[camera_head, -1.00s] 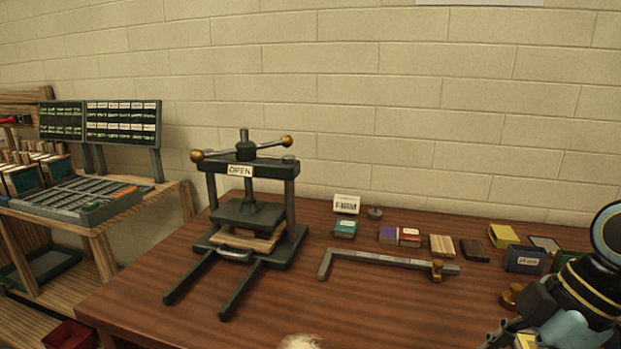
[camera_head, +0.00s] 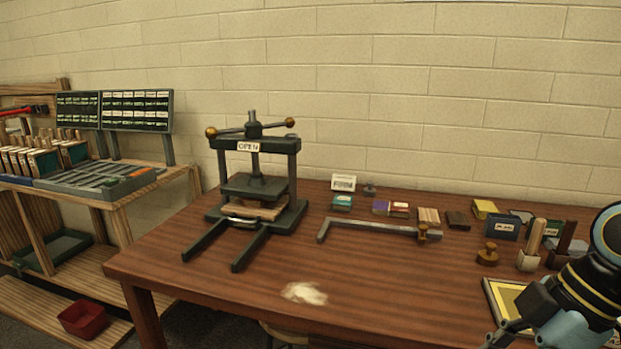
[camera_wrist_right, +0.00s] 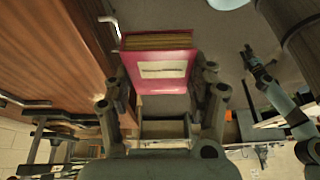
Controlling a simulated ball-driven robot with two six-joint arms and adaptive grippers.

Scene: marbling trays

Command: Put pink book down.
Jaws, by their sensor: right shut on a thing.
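A pink book (camera_wrist_right: 158,68) with a white label on its cover shows in the right wrist view, its page edges at the top. My right gripper (camera_wrist_right: 160,92) is shut on it, with a finger on either side. In the head view my right arm's gripper (camera_head: 508,334) is at the lower right by the table's front edge; the book is not visible there. Another arm, which looks like my left, shows at the right of the wrist view with its gripper (camera_wrist_right: 249,60) small; its jaw state is unclear.
The wooden table (camera_head: 390,285) holds an iron press (camera_head: 255,165) marked OPEN, a metal bar (camera_head: 375,228), several small blocks and books along the back, and a yellow-bottomed tray (camera_head: 490,298) at right. The table's middle front is mostly clear.

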